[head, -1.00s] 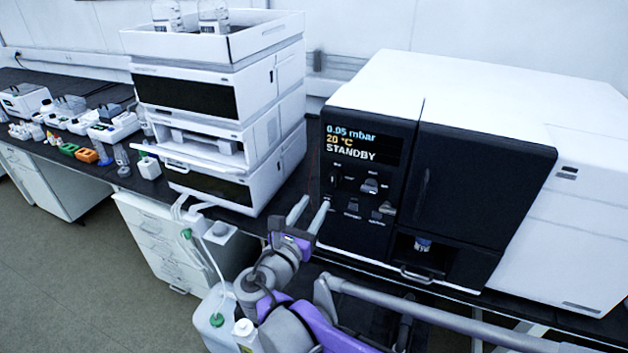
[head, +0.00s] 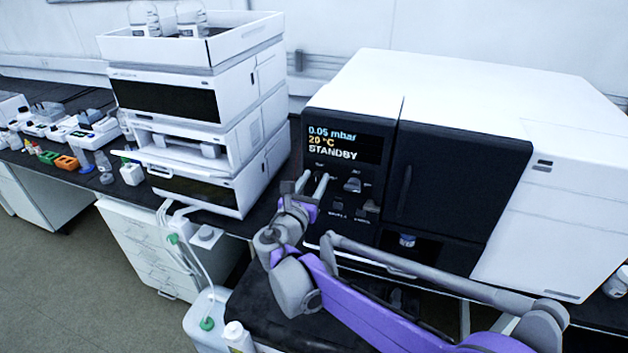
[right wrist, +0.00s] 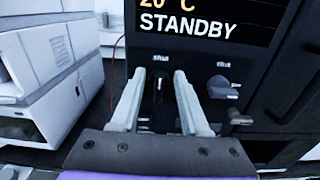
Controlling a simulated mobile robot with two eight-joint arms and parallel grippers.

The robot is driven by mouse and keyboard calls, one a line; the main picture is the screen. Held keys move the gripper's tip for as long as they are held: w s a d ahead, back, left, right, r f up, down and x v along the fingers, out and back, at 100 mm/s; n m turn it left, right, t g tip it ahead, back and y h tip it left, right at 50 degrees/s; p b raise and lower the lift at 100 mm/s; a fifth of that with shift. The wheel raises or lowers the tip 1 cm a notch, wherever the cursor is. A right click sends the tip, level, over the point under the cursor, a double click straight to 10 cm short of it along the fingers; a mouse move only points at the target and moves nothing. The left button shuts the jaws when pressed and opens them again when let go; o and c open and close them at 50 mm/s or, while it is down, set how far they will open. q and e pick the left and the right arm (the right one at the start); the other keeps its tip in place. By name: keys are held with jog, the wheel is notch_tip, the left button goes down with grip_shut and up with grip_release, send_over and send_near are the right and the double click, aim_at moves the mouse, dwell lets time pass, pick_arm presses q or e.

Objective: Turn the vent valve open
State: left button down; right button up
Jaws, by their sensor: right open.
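My right gripper (head: 313,179) is open in front of the left side of the black instrument panel; it also shows in the right wrist view (right wrist: 159,72). Between its two grey fingers in the right wrist view is a small black knob (right wrist: 160,86) with a pale upright mark, below a small label too blurred to read. The fingers stand on either side of it; I cannot tell whether they touch it. A grey lever knob (head: 353,184) sits just right of it, also in the right wrist view (right wrist: 222,88). My left gripper is not in view.
The panel's display (head: 342,145) reads 0.05 mbar, 20 °C, STANDBY. Another small grey knob (right wrist: 238,118) sits lower right. A white stacked instrument (head: 262,125) stands close on the left. A white jug (head: 205,318) with tubing stands below the bench.

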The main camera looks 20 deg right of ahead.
grip_shut()
dwell(0.4)
jog(key=m, duration=0.3)
jog(key=m+p, duration=0.1)
jog(key=shift+s+d+m, duration=0.25)
jog(key=shift+d+m, duration=0.1)
jog(key=shift+m, duration=0.05)
jog(key=shift+s+d+f+m+p, duration=0.15)
jog(key=shift+f+m+p, duration=0.2)
jog(key=shift+m, duration=1.8)
jog(key=shift+d+f+m+p, duration=0.15)
jog(key=shift+m+p, duration=0.3)
jog(key=shift+m, duration=1.75)
jog(key=shift+s+d+f+m+p, duration=0.1)
jog(key=shift+f+m+p, duration=0.3)
jog(key=shift+m, duration=1.75)
